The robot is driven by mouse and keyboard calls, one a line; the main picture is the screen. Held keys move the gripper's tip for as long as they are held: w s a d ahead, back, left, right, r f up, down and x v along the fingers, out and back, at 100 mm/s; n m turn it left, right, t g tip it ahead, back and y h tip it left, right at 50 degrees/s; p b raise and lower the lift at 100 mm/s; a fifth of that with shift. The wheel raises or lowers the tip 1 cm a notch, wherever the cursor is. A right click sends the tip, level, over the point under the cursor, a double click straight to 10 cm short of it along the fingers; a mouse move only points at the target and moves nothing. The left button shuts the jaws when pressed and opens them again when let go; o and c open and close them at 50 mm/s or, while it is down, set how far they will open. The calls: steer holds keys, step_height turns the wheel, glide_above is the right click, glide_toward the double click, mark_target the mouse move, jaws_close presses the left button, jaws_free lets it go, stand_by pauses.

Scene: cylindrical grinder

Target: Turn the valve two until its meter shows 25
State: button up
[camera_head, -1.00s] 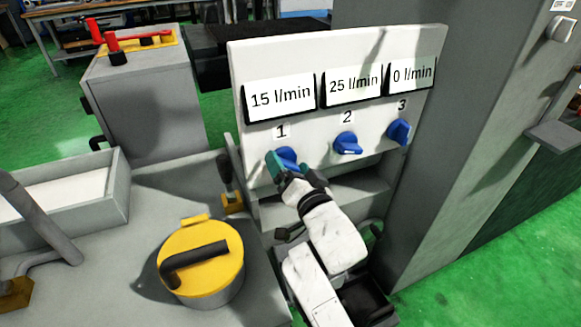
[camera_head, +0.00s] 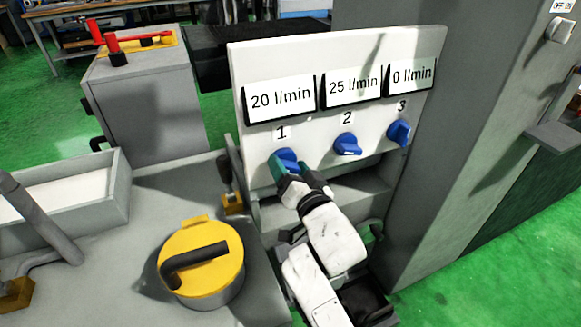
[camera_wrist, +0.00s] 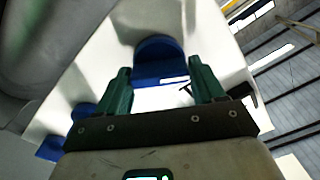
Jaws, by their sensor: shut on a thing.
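The white panel (camera_head: 330,52) carries three blue valves with a meter above each. Valve two (camera_head: 347,144) is under the label 2, and its meter (camera_head: 353,86) reads 25 l/min. My gripper (camera_head: 289,172) is at valve one (camera_head: 285,158), not valve two. Its green fingers are shut on the blue knob of valve one, and partly cover it in the head view. The meter of valve one (camera_head: 281,95) reads 20 l/min. In the wrist view the knob of valve one (camera_wrist: 158,60) sits between the two fingertips (camera_wrist: 161,78).
Valve three (camera_head: 398,132) is at the right, with its meter (camera_head: 411,75) at 0 l/min. A yellow-lidded canister (camera_head: 200,250) stands on the grey surface at the left front. A grey column (camera_head: 420,200) rises right of the panel.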

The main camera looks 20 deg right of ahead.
steer(key=shift+n, duration=0.9)
steer(key=o, duration=1)
steer(key=shift+c, duration=0.2)
steer(key=s, duration=1)
steer(key=shift+s, duration=0.4)
